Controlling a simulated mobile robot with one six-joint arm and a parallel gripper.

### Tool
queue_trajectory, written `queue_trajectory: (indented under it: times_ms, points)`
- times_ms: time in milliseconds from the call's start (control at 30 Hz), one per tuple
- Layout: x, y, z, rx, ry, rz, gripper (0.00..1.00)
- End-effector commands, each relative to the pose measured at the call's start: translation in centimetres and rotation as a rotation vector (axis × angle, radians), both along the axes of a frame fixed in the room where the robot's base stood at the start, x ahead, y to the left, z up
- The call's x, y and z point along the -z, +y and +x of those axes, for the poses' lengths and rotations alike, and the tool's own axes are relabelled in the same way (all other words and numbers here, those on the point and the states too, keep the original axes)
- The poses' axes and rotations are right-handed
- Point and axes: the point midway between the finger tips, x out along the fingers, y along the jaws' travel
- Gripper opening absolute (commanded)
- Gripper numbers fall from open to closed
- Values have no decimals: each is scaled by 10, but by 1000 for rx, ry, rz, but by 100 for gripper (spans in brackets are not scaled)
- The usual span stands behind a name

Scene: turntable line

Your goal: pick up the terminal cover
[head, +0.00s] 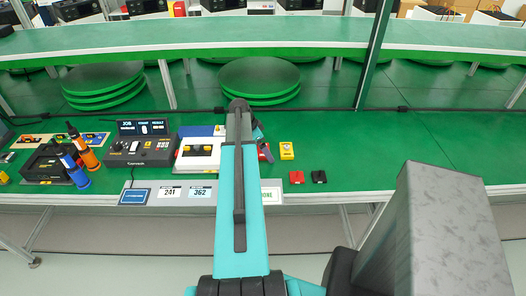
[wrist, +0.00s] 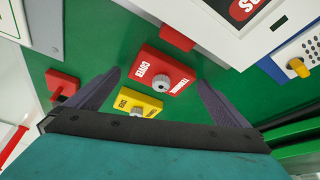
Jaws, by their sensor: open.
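The terminal cover (wrist: 150,62) is a red block with white lettering and a round grey knob, lying on the green table in the wrist view. My gripper (wrist: 159,80) is open, with its two dark fingers spread on either side of the cover in the picture. I see no contact between fingers and cover. In the head view, a red piece that looks like the cover (head: 265,153) shows just right of my arm, which partly hides it. My fingers are hidden there.
A yellow block (wrist: 132,106) lies close to the cover, towards my gripper's base. Another red part (wrist: 62,84) is to the left. A white device (head: 198,154) and a dark console (head: 140,148) stand left of my arm. The green table (head: 370,150) is clear further right.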

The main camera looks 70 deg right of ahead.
Motion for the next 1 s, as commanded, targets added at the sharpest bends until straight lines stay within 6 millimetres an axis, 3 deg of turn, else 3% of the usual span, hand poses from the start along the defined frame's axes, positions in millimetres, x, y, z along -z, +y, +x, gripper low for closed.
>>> queue_trajectory:
  times_ms: [567,833,1000]
  points:
    - [1,0,-1,1,0,0,100]
    - [1,0,-1,1,0,0,58]
    - [1,-1,-1,1,0,0,57]
